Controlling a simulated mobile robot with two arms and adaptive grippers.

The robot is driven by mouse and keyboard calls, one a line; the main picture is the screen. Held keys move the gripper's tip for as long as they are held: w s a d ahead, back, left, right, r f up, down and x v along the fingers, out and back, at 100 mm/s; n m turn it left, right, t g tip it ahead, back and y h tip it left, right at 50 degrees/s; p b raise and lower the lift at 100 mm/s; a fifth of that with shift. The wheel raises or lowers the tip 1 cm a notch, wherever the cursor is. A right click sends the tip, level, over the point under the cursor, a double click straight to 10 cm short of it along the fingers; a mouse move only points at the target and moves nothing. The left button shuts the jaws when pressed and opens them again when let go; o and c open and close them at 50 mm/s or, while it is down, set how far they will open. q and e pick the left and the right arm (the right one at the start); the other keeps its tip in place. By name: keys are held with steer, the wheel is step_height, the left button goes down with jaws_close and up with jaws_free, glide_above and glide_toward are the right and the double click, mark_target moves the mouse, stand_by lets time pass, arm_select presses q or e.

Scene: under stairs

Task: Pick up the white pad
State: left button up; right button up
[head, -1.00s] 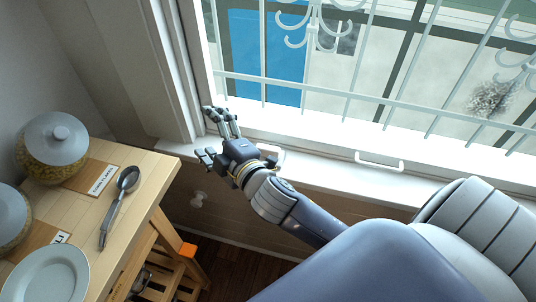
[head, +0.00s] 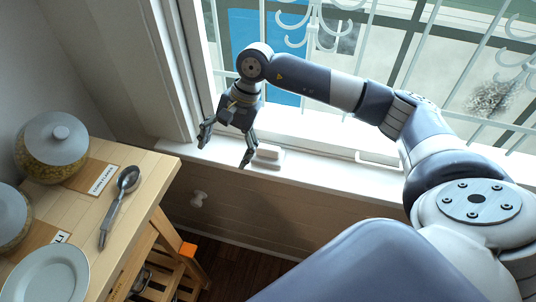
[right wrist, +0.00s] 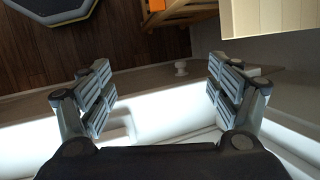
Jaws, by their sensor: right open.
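A small white block (head: 268,153) on the white window sill (head: 320,165) may be the white pad; I cannot tell it surely from the sill's fittings. A pale raised shape shows in the right wrist view (right wrist: 118,133), low between the fingers, partly cut off by the gripper. My right gripper (head: 226,148) points down above the sill's left end, just left of the block and apart from it. It is open and empty, and its spread fingers also show in the right wrist view (right wrist: 162,88). My left gripper is not in view.
A wooden table (head: 150,185) at left holds lidded jars (head: 55,147), a spoon (head: 118,205) and a white plate (head: 45,275). A barred window (head: 345,60) stands behind the sill. A white knob (head: 198,199) sticks out below the sill.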

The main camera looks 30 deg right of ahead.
mark_target(268, 147)
steer(key=d+h, duration=0.1)
steer(key=d, duration=0.3)
steer(key=d+r+h, duration=0.1)
steer(key=d, duration=0.2)
steer(key=d+h, duration=0.2)
steer(key=d, duration=0.2)
steer(key=shift+w+d+r+n, duration=0.1)
steer(key=shift+d+r+n, duration=0.2)
steer(key=shift+d+r, duration=0.05)
steer(key=shift+g+h, duration=0.3)
steer(key=f, duration=0.2)
steer(key=d+f+p, duration=0.1)
steer(key=f, duration=0.2)
step_height(268, 147, down, 5)
steer(key=shift+d+r+p, duration=0.15)
steer(key=shift+p, duration=0.85)
steer(key=shift+w+f, duration=0.1)
steer(key=shift+f, duration=0.35)
steer(key=c, duration=1.1)
